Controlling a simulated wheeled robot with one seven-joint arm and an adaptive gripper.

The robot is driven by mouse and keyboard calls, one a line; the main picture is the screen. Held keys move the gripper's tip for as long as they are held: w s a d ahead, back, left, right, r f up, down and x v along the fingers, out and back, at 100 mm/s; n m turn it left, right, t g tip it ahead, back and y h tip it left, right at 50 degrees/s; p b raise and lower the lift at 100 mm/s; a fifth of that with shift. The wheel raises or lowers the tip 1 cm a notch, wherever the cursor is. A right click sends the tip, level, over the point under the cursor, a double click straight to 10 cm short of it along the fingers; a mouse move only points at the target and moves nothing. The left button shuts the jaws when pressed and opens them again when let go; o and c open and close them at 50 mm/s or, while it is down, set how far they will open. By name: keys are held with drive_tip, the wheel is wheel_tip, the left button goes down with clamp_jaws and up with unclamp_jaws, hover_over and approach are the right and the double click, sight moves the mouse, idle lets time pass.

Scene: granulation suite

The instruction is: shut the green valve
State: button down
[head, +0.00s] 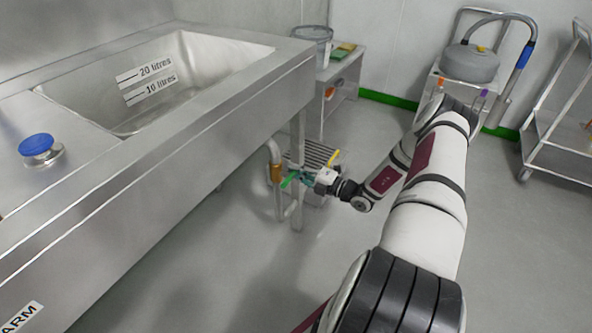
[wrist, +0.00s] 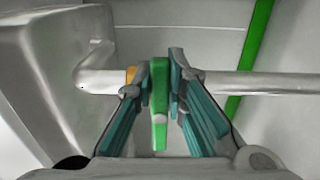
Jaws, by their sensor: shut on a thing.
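The green valve's lever handle (wrist: 159,110) is between the two teal-padded fingers of my gripper (wrist: 161,85) in the wrist view. The fingers are shut on it from both sides. In the head view the green lever (head: 287,182) shows at the tip of my gripper (head: 301,178), below the front edge of the steel sink. The lever is on a steel pipe (wrist: 225,84) that runs crosswise behind the fingers.
The steel sink (head: 230,120) with litre marks fills the left, with a blue knob (head: 38,147) on its deck. A low table with a bucket (head: 314,45) stands behind. Open floor lies to the right, with trolleys beyond.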

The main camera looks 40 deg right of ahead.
drive_tip(key=shift+f, duration=0.1)
idle(0.4)
drive_tip(key=c, duration=1.6)
unclamp_jaws()
drive_tip(key=v, duration=1.2)
